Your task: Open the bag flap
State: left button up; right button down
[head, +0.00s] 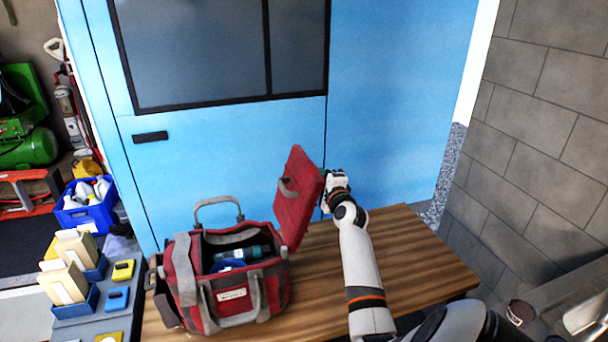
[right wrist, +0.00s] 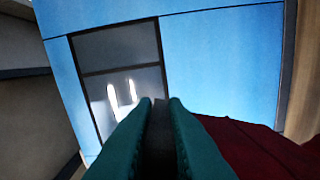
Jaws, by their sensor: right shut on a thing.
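The red and grey tool bag (head: 232,280) stands on the wooden table, its top open. Its red flap (head: 298,195) stands steeply raised at the bag's right side, with a grey loop on its left face. My right gripper (head: 330,190) is at the flap's right side. In the right wrist view, my teal fingers (right wrist: 158,110) are closed on a dark grey strip, with the dark red flap (right wrist: 255,145) just beside them. The exact grip point is hidden in the head view. My left gripper is not in view.
A teal-handled tool (head: 243,253) and a blue item lie inside the bag. The wooden table (head: 420,260) is clear to the right. A blue wall panel (head: 230,150) stands behind, and a grey block wall (head: 540,130) at right. Bins and boxes stand at left.

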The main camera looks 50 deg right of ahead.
jog(key=s+d+f+m+b, duration=0.2)
jog(key=d+f+m+b, duration=0.1)
jog(key=f, duration=0.5)
jog(key=s+d+f+m+b, duration=0.2)
jog(key=d+f+m+b, duration=0.2)
jog(key=f+m+b, duration=0.2)
jog(key=shift+s+d+f+m+b, duration=0.2)
jog(key=shift+f+m+b, duration=0.1)
jog(key=shift+f+b, duration=0.6)
jog(key=c, duration=1.6)
grip_release()
jog(key=shift+c, duration=0.2)
jog(key=shift+o, duration=0.8)
jog(key=shift+w+a+r, duration=0.1)
jog(key=shift+w+a, duration=0.05)
jog(key=shift+a, duration=0.05)
jog(key=shift+d, duration=0.1)
